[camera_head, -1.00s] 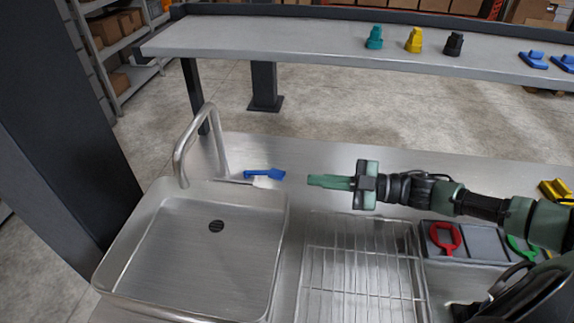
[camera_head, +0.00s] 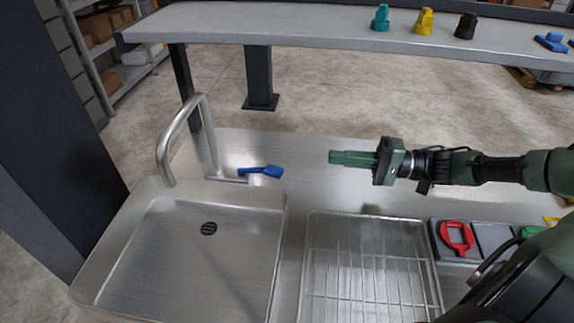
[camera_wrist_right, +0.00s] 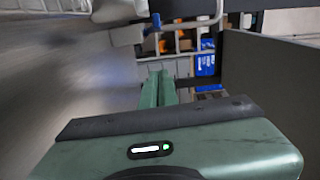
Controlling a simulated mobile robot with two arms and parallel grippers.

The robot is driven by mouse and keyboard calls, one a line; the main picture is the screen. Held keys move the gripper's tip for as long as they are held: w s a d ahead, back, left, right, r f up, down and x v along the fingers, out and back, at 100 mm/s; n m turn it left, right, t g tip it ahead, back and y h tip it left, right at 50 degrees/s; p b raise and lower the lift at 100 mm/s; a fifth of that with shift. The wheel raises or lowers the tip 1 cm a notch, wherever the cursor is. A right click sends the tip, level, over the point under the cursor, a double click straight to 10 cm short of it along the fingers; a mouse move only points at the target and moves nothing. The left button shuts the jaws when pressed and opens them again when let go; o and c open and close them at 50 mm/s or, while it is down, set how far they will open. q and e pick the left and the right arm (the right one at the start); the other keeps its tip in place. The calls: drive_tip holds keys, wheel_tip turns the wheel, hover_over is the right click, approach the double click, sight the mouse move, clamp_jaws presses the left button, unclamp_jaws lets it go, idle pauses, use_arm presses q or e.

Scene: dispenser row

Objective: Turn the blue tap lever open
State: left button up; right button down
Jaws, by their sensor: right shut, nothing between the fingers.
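The blue tap lever (camera_head: 261,171) sits at the foot of the silver tap (camera_head: 214,150), on the steel counter behind the sink. It lies nearly flat and points right. My right gripper (camera_head: 332,158) is shut and empty, to the right of the lever and apart from it, with its green fingers pointing left. In the right wrist view the shut fingers (camera_wrist_right: 158,78) show in the middle. A small blue piece (camera_wrist_right: 156,20) beyond them looks like the lever. My left gripper is not in view.
The sink basin (camera_head: 150,250) is at front left. A wire rack (camera_head: 365,265) lies right of it, then a grey holder with a red ring (camera_head: 457,238). A raised shelf (camera_head: 300,27) with coloured parts runs behind. The counter between lever and gripper is clear.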

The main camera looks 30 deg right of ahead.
drive_tip(key=p, duration=0.3)
approach(259, 171)
drive_tip(key=shift+w+a+r, duration=0.1)
drive_tip(key=shift+w+a, duration=0.15)
drive_tip(key=shift+w, duration=0.45)
drive_tip(key=shift+w+a+r, duration=0.1)
drive_tip(key=shift+w+a, duration=0.1)
drive_tip(key=shift+w, duration=0.45)
drive_tip(key=shift+w+a, duration=0.25)
drive_tip(key=shift+w, duration=0.45)
drive_tip(key=shift+m, duration=0.3)
